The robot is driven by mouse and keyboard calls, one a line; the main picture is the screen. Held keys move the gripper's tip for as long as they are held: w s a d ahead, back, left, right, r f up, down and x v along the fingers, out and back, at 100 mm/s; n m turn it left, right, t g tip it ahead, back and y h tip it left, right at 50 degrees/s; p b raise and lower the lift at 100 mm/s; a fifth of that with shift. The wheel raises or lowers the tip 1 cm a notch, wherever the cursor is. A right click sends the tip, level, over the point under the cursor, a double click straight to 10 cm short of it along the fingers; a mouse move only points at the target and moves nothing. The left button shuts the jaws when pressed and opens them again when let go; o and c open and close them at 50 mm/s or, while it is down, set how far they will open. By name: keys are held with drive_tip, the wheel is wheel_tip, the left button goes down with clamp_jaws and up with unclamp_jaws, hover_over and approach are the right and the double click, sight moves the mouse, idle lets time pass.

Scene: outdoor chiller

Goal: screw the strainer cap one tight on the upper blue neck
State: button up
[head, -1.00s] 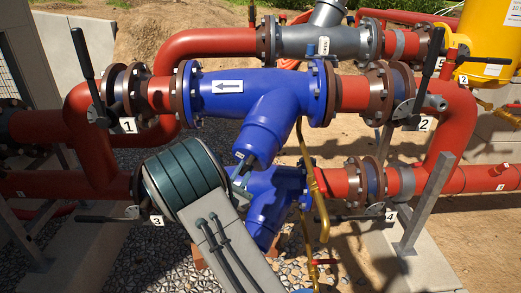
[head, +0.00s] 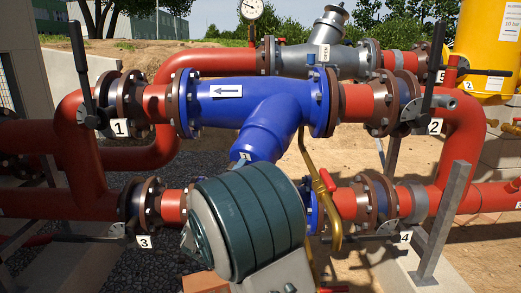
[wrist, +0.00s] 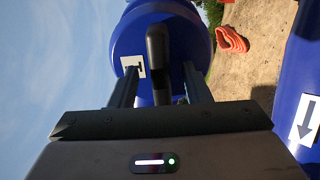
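The strainer cap (wrist: 186,42) is a round blue disc with a black bar handle (wrist: 158,60) and a white label, close ahead in the wrist view. My gripper (wrist: 158,88) has its two fingers on either side of the bar, with gaps visible, so it is open around it. In the head view the upper blue neck (head: 268,135) slants down from the blue strainer body (head: 250,98) with the white arrow. Its lower end is mostly hidden behind my arm, and my gripper is hidden there too. How far the cap is screwed on cannot be seen.
Red pipes with flanges surround the strainer. Black lever valves stand at label 1 (head: 120,128) and label 2 (head: 435,126), with others below at labels 3 and 4. A brass pipe (head: 325,190) runs down right of the neck. A grey post (head: 445,220) stands at right.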

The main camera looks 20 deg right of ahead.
drive_tip(key=o, duration=0.5)
drive_tip(key=shift+f, duration=0.1)
drive_tip(key=b+v, duration=0.5)
drive_tip(key=v, duration=0.7)
drive_tip(key=shift+b, duration=0.3)
drive_tip(key=shift+a, duration=0.1)
